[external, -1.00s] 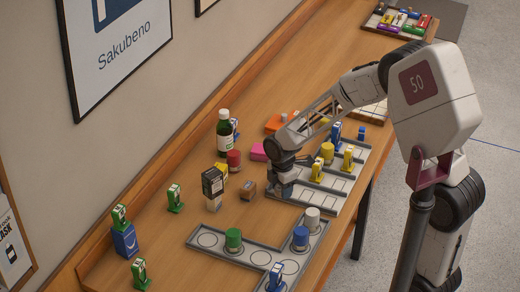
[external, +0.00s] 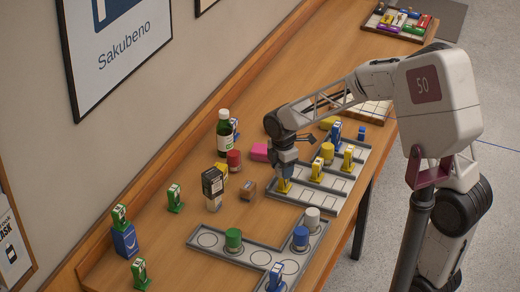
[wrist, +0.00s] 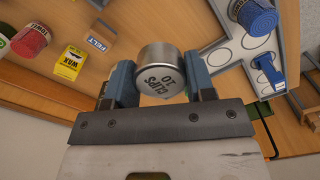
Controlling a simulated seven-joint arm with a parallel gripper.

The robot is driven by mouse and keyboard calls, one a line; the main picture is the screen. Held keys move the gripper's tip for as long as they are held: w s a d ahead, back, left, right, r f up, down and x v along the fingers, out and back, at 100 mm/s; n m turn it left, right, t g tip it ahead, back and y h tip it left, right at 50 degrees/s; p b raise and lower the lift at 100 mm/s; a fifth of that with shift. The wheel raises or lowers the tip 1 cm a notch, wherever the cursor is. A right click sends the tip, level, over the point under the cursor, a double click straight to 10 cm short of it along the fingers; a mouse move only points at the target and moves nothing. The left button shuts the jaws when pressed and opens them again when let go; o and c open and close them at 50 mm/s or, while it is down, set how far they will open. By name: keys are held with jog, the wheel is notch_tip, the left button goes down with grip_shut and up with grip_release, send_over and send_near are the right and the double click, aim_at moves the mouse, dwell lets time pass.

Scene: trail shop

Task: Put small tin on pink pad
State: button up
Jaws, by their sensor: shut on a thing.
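In the wrist view my gripper (wrist: 161,80) is shut on a small round silver tin (wrist: 161,66). In the external view my gripper (external: 286,168) hangs above the left end of the grey rack, near a yellow figure (external: 284,187). The tin cannot be made out there.
The grey rack (external: 322,200) holds several yellow pieces. Bare table lies behind the bottle.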

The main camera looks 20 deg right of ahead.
jog(key=shift+w+r, duration=0.5)
jog(key=shift+w, duration=0.4)
jog(key=w+d+n, duration=0.1)
jog(key=w+d, duration=0.1)
jog(key=w, duration=1.4)
send_over(264, 149)
notch_tip(264, 149, down, 4)
jog(key=shift+f+n, duration=0.4)
jog(key=shift+f, duration=0.15)
jog(key=shift+f, duration=0.1)
jog(key=shift+f, duration=3)
